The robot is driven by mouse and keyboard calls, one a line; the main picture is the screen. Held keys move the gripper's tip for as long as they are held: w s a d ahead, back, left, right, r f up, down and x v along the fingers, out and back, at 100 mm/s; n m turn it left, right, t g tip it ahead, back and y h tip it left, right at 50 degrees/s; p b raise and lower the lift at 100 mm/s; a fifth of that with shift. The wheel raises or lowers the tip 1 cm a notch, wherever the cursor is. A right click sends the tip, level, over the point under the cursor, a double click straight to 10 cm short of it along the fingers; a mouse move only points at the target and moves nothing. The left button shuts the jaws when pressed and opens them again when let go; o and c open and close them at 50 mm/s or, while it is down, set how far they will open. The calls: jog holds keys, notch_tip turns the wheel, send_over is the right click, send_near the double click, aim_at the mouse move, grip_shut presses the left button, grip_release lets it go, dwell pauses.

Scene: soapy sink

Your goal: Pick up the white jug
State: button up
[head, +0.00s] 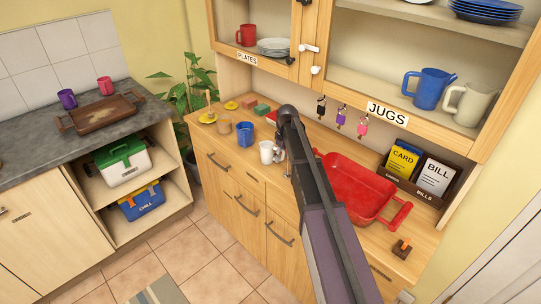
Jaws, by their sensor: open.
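A small white jug or cup (266,153) stands upright on the wooden counter, left of my arm. My gripper (280,151) is just right of it, mostly hidden behind my own arm; it is open. I cannot tell whether the gripper touches the white vessel. A larger off-white jug (472,104) stands upright on the cabinet shelf above the JUGS label, right of a blue jug (429,89).
A red basin (355,187) sits on the counter right of my arm. Card and bill boxes (419,172) are at the right. Small keyrings (341,117) hang under the cabinet.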

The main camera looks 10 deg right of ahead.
grip_shut()
jog(key=shift+r, duration=0.2)
dwell(0.3)
notch_tip(320, 180, up, 10)
jog(key=p, duration=1)
jog(key=shift+f, duration=0.2)
jog(key=shift+a, duration=0.15)
dwell(0.5)
